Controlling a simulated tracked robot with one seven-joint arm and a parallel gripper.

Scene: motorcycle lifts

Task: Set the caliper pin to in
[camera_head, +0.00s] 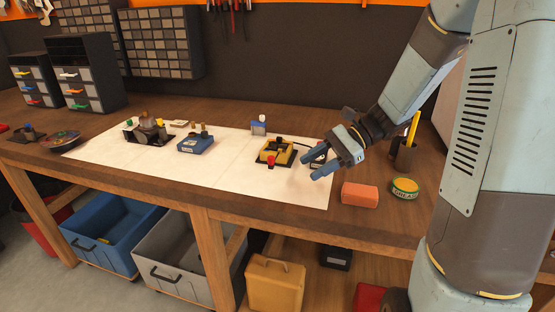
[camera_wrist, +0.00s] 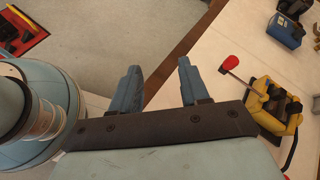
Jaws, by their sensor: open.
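No part is clearly marked as the caliper pin, so I cannot tell which it is or how it is set. A yellow unit (camera_head: 267,154) on a dark base sits on the white mat (camera_head: 232,165), with a red knob near its front. In the wrist view the yellow unit (camera_wrist: 267,119) is at the right, and its red knob (camera_wrist: 229,62) stands on a thin rod pointing left. My gripper (camera_head: 311,172) is open and empty, above the mat's right end, to the right of the yellow unit. Its two blue fingers also show apart in the wrist view (camera_wrist: 158,76).
A blue unit (camera_head: 195,145) and a brown-and-grey assembly (camera_head: 147,131) stand further left on the mat. Drawer cabinets (camera_head: 160,42) line the back.

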